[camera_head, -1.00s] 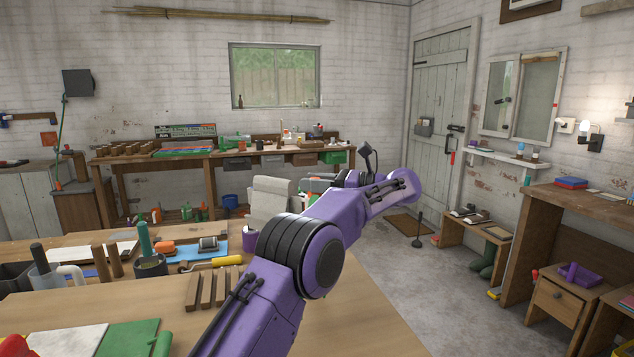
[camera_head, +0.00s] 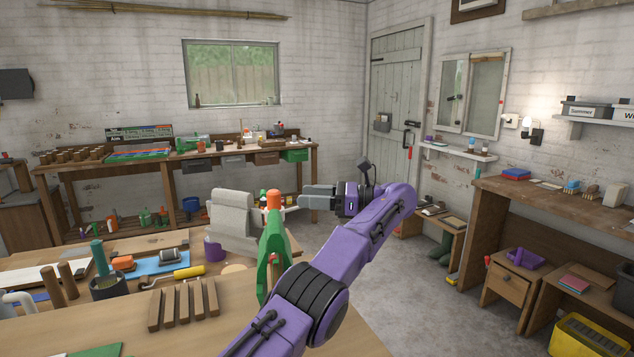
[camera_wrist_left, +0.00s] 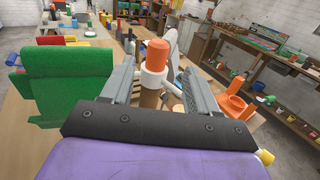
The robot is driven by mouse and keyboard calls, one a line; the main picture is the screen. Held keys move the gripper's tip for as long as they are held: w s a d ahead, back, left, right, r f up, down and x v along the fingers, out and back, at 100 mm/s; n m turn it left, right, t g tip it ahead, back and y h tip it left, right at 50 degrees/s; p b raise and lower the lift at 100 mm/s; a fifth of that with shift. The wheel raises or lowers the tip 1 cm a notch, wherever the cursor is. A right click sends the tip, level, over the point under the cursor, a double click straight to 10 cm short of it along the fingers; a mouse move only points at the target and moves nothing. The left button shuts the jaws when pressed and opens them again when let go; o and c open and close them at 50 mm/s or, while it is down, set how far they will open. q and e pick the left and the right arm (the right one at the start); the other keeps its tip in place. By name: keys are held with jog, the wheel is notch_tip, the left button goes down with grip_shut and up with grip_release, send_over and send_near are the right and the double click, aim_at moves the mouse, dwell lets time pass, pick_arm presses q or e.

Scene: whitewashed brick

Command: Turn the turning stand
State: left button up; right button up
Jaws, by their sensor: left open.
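The turning stand appears to be the post with an orange cap (camera_head: 273,200) and a green panel (camera_head: 273,255) at the front table's right part. Grey-white panels (camera_head: 232,215) show just behind and left. My left gripper (camera_head: 304,195) is open, right of the orange cap, its fingers pointing left. In the left wrist view the orange cap (camera_wrist_left: 157,54), with a white collar and wooden post below, is between the open fingers, with gaps visible on both sides. The green panel (camera_wrist_left: 66,82) is left of the fingers there. The stand's base is hidden. My right gripper is not in view.
The front table (camera_head: 120,330) holds wooden bars (camera_head: 183,304), a yellow-handled roller (camera_head: 178,277) and a dark pot (camera_head: 107,285) left of the arm. A workbench (camera_head: 230,163) stands along the back wall.

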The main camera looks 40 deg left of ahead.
pick_arm(q)
jog(key=shift+w+d+p, duration=0.35)
jog(key=shift+d+p, duration=0.3)
jog(key=shift+p, duration=0.35)
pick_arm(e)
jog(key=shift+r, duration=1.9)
